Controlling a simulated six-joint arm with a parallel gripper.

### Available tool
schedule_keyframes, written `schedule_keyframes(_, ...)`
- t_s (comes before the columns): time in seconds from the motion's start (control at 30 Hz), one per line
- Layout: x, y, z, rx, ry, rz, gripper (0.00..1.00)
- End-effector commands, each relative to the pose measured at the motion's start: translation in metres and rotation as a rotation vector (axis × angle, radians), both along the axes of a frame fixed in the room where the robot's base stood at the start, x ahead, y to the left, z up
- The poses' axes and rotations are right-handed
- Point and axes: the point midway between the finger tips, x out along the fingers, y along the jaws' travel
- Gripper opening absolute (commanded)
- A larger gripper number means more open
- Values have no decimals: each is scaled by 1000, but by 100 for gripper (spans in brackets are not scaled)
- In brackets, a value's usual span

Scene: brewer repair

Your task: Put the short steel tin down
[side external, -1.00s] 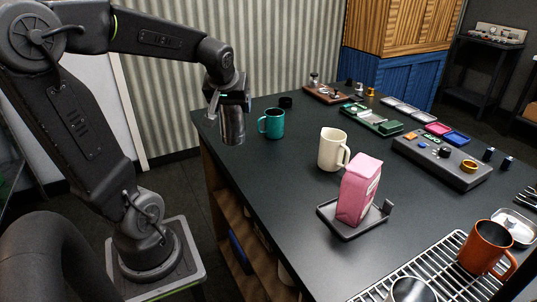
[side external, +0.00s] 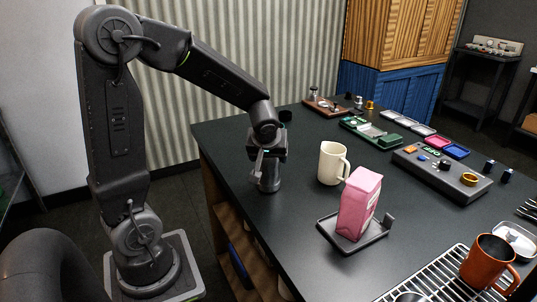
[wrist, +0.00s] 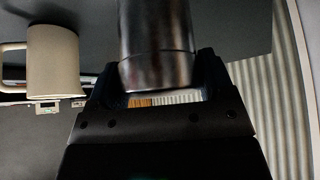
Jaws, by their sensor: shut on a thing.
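The short steel tin (side external: 268,180) is a dark, shiny cylinder held upright below my gripper (side external: 266,160), over the left part of the black table (side external: 300,240). In the wrist view the tin (wrist: 156,45) stands between the two jaws of my gripper (wrist: 158,85), which are shut on it. In the side view its base appears at or very near the table top; I cannot tell whether it touches.
A cream mug (side external: 333,163) stands to the right of the tin and also shows in the wrist view (wrist: 53,62). A pink carton (side external: 359,203) sits on a dark tray (side external: 327,229). An orange mug (side external: 486,262) stands on a wire rack (side external: 450,272). Table around the tin is clear.

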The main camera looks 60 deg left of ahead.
Motion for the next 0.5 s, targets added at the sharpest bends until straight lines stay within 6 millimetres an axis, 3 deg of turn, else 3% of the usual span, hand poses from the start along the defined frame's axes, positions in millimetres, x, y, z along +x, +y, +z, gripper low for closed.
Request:
schedule_keyframes(0.3,0,0,-3,0,-1,-1,45)
schedule_keyframes(0.33,0,0,-3,0,-1,-1,77)
schedule_keyframes(0.5,0,0,-2,0,-1,-1,93)
